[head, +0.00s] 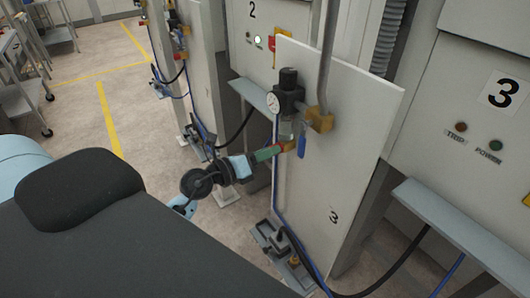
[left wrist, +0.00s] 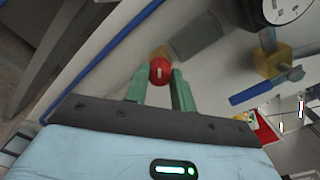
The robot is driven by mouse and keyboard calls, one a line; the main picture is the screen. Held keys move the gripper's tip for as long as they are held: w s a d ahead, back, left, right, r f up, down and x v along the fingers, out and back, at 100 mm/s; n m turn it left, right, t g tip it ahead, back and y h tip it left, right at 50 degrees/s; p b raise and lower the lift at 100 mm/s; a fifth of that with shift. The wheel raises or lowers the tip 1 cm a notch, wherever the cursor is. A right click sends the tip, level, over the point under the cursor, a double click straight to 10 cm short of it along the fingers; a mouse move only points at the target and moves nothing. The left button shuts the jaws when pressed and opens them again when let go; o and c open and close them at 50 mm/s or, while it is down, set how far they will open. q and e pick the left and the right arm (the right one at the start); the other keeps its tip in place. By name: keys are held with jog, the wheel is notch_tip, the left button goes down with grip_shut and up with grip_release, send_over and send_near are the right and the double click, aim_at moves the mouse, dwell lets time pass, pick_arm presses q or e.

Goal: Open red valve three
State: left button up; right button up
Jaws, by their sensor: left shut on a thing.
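The red valve (left wrist: 159,71) is a small round red knob with a pale mark on its face, in the left wrist view. It sits between the green fingertips of my left gripper (left wrist: 158,84), which is shut on it. My right gripper is not in view.
A round gauge (head: 272,103) and black regulator (head: 289,79) sit above the gripper, beside a brass fitting (head: 319,119) and vertical pipe. A blue hose runs down the panel to a floor pedal (head: 270,240). Open floor with yellow lines (head: 108,118) lies left.

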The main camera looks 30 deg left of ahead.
pick_arm(q)
jog(key=shift+n, duration=3.7)
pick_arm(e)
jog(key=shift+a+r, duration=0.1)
pick_arm(q)
jog(key=o, duration=1)
jog(key=shift+f, duration=0.1)
jog(key=b+v, duration=0.1)
jog(key=v, duration=0.6)
jog(key=shift+s+a, duration=0.2)
jog(key=shift+s, duration=0.2)
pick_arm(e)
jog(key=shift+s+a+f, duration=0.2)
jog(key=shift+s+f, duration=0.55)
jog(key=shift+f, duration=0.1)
